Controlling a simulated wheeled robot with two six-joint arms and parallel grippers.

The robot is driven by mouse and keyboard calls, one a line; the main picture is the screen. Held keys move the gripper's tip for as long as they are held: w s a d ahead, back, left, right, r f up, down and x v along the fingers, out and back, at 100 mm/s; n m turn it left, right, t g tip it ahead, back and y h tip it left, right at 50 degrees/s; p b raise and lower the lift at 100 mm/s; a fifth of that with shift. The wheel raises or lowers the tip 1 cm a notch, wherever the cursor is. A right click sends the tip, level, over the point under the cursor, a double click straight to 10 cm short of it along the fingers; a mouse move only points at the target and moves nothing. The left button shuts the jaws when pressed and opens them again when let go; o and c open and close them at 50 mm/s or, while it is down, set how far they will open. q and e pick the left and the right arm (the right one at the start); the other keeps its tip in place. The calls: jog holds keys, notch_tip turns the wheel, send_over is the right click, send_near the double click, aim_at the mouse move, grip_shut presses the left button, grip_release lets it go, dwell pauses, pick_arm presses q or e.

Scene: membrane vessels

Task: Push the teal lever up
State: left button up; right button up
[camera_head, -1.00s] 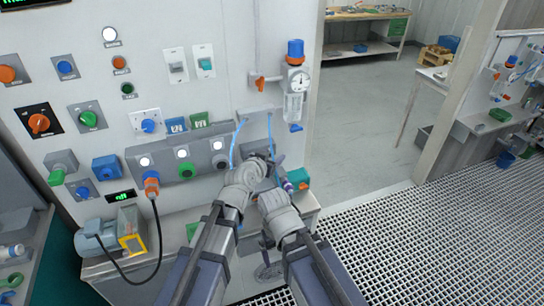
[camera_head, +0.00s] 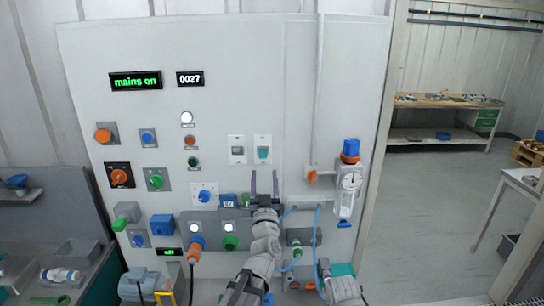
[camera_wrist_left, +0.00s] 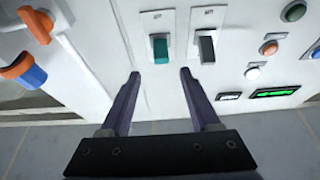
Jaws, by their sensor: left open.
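The teal lever (camera_head: 263,154) sits on a small white plate on the grey-white panel. It also shows in the left wrist view (camera_wrist_left: 160,48), at the upper middle. My left gripper (camera_head: 264,174) is open and empty, its two dark purple fingers pointing up at the panel just below the lever's plate. In the left wrist view the fingers (camera_wrist_left: 160,74) stand apart on either side of the lever's line. I cannot tell whether they touch anything. My right gripper (camera_head: 322,268) is low at the panel's right, mostly hidden, and I cannot see its jaws clearly.
A dark grey lever (camera_head: 237,151) on a like plate is close beside the teal one. Several knobs and buttons fill the left of the panel. Open floor lies at the right.

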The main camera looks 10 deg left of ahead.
aim_at(263, 154)
pick_arm(q)
jog(key=shift+a, duration=0.2)
jog(key=p+x, duration=0.3)
jog(key=x, duration=0.4)
jog(key=shift+w, duration=0.35)
jog(key=shift+r, duration=0.1)
grip_shut()
